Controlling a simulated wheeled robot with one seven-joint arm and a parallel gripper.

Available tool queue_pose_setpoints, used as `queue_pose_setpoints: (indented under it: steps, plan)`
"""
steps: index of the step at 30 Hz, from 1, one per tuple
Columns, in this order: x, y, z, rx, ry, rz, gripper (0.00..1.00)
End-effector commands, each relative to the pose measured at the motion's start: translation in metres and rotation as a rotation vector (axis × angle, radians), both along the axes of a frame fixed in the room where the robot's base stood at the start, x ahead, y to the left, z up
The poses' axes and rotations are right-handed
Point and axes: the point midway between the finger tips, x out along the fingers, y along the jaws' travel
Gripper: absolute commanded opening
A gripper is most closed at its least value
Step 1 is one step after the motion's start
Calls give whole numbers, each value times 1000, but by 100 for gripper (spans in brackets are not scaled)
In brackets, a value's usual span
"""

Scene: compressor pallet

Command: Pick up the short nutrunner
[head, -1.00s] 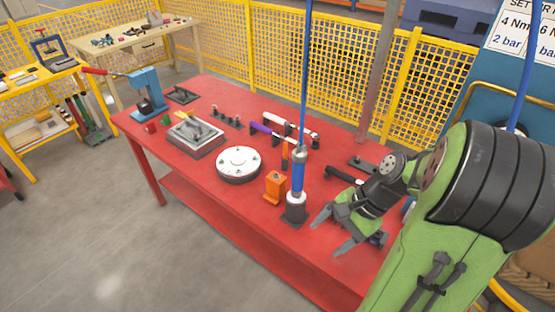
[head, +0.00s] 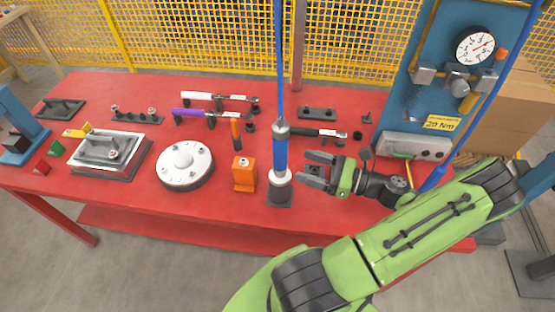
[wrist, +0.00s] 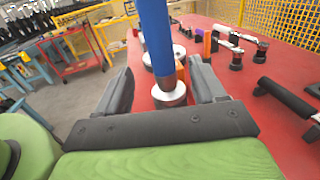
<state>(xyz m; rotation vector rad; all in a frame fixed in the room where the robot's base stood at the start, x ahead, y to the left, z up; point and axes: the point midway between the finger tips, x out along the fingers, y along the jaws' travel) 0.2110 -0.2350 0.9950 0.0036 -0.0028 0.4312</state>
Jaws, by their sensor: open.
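The nutrunner (head: 281,150) is an upright blue cylinder with grey metal ends. It stands in a dark square holder with a pale collar (head: 279,187) near the front of the red table, and a blue hose rises from its top. My gripper (head: 309,170) is open and empty, just right of the nutrunner's lower body, fingers pointing left at it. A small gap seems to remain between fingertips and tool. In the wrist view the nutrunner (wrist: 157,40) stands between the two fingers (wrist: 162,88), slightly nearer the right one in the picture.
An orange block (head: 244,175) stands close left of the holder, with a white round flange (head: 185,165) farther left. Purple (head: 205,113), white (head: 215,97) and black-handled (head: 312,132) tools lie behind. A blue gauge panel (head: 455,75) stands at the back right.

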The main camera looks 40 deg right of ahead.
Motion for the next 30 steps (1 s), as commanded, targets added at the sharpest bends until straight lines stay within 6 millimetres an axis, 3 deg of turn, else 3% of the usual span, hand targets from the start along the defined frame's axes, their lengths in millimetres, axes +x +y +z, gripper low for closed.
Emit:
queue_pose_setpoints:
  steps: [3,15,23,26,30]
  plan:
    - [26,13,-1,0,-1,6,69]
    - [84,37,-3,-2,-1,5,69]
    - [91,41,-2,-3,1,1,69]
    - [91,40,-2,-3,1,1,58]
    - [91,40,-2,-3,1,1,37]
